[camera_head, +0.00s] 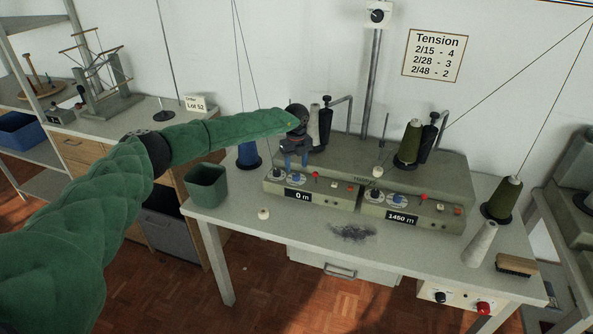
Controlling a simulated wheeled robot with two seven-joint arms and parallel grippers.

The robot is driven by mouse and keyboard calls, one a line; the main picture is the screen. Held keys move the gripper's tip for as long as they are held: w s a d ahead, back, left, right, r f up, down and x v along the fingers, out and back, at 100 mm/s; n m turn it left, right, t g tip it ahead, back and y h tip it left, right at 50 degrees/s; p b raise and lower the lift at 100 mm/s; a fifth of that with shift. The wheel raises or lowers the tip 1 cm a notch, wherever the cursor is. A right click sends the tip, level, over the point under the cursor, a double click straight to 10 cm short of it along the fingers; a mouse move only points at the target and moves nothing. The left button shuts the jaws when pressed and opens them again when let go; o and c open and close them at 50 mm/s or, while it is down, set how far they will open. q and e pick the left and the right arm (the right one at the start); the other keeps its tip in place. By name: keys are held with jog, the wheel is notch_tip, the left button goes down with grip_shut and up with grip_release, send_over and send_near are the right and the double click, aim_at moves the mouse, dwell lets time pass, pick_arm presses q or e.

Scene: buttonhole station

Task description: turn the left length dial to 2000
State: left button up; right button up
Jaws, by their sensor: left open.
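The left winding unit (325,190) stands on the table, and its display (298,195) reads 0 m. Its front panel carries a pale dial (278,171) at the left end and a blue-and-white dial (299,179) beside it. The dial markings are too small to read. My left gripper (294,168) points down just above these two dials, its fingers apart with nothing visible between them. I cannot tell whether a finger touches a dial. My right gripper is not in view.
The right unit's display (402,217) reads 1450 m. A green bin (207,186) and a small white knob-like piece (263,213) are left of the units. Grey lint (352,232), a pale cone (482,244) and a brush (516,265) lie in front and right. Threads run overhead.

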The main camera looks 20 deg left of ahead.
aim_at(296, 174)
pick_arm(q)
jog(key=shift+f+p, duration=0.55)
jog(key=shift+f, duration=1.65)
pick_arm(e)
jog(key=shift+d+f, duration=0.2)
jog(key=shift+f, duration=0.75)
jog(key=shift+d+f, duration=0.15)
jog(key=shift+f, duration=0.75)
pick_arm(q)
jog(key=c, duration=1)
jog(key=shift+o, duration=0.2)
